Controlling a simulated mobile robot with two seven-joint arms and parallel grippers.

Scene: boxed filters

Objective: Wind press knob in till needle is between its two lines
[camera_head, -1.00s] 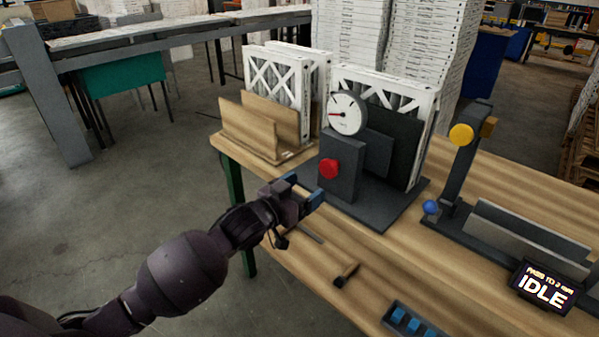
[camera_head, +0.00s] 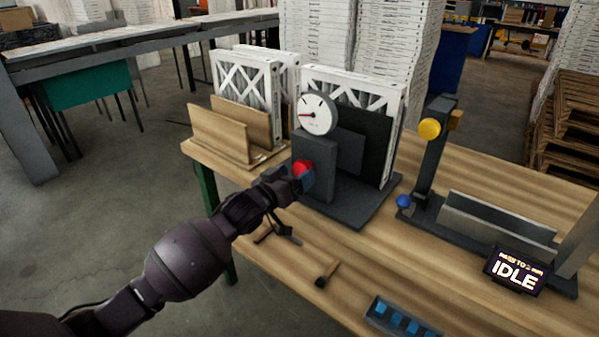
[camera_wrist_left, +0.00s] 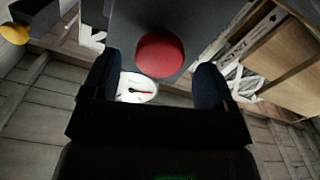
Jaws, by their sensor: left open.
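The red press knob (camera_head: 303,168) is on the front of the dark grey press (camera_head: 318,165). The round white gauge (camera_head: 316,114) sits on top of the press; its red needle points left, and its marks are too small to read surely. My left gripper (camera_head: 303,181) is at the knob and partly covers it. In the left wrist view the gripper (camera_wrist_left: 155,85) is open, with the red knob (camera_wrist_left: 160,55) between and just beyond its two fingers, apart from both. The gauge (camera_wrist_left: 137,88) also shows there. My right gripper is not in view.
Boxed filters (camera_head: 245,80) stand in a wooden rack (camera_head: 222,130) left of the press. Right of it is a grey fixture (camera_head: 436,160) with yellow and blue knobs and a display (camera_head: 514,270) reading IDLE. A brush (camera_head: 327,274) and blue tray (camera_head: 400,318) lie in front.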

